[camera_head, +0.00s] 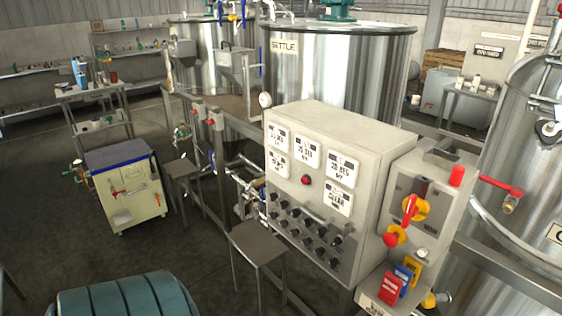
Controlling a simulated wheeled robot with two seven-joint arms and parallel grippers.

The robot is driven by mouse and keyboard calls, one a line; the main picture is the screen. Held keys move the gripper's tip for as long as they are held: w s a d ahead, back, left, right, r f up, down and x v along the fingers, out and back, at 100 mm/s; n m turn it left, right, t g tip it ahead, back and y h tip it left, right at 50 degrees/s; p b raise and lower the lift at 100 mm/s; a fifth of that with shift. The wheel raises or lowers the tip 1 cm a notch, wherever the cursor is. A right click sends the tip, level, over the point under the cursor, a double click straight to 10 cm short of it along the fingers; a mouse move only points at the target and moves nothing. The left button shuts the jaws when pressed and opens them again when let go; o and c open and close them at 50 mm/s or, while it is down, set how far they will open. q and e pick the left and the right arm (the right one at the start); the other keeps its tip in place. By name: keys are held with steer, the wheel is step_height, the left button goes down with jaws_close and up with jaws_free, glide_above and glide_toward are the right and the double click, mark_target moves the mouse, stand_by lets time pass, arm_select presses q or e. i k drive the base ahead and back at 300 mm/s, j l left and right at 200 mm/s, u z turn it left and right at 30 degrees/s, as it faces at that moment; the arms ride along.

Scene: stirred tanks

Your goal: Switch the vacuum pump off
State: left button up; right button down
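No thing in view can be read as marked vacuum pump, so I cannot tell which one it is. A beige wheeled cabinet (124,186) with a dark blue top and a red lever on its front stands on the floor at left. A large beige control panel (326,190) in the middle has white label plates, a red button (306,180) and rows of black knobs. To its right a grey switch box (424,208) carries a red and yellow rotary switch (413,209). Neither of my grippers is in view.
A steel tank labelled SETTLE (340,75) stands behind the panel. Another steel tank (525,150) is at right. Small grey stools (258,242) stand before the panel. A teal ribbed object (125,298) is at the bottom left. Floor between cabinet and stools is partly clear.

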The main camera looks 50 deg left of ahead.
mark_target(338, 241)
steer(key=u, duration=1.5)
